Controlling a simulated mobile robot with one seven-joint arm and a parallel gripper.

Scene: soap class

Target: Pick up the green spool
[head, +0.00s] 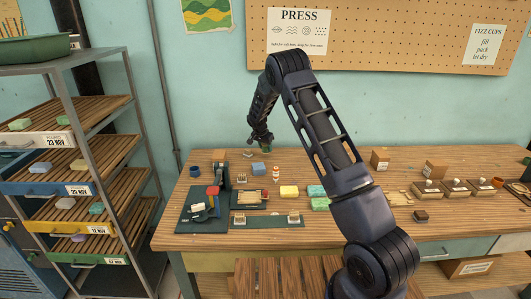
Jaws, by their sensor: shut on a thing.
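The green spool (266,150) shows as a small dark-green shape at the lower end of my arm, over the back part of the wooden workbench (340,170). My gripper (264,147) points down and is shut on it. The fingers are very small in the head view and partly merge with the spool. I cannot tell clearly whether the spool is touching the bench or just above it.
A blue cup (195,171) stands left. Stamps (455,188) line the right. A shelf rack (75,160) stands left of the bench.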

